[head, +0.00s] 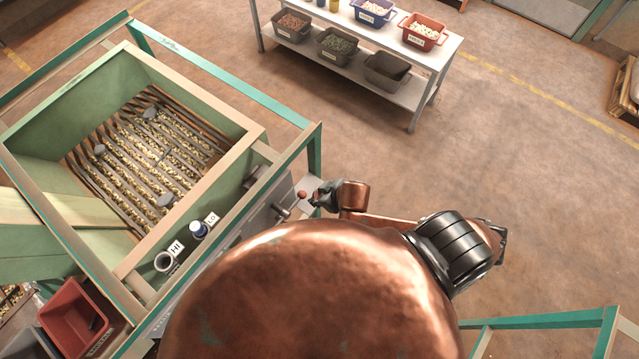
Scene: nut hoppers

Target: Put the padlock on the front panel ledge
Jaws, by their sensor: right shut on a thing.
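My left gripper is not in view.
The hopper (255,143) holds nuts over slats. A shelf table (400,95) with bins stands behind; floor between is clear.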

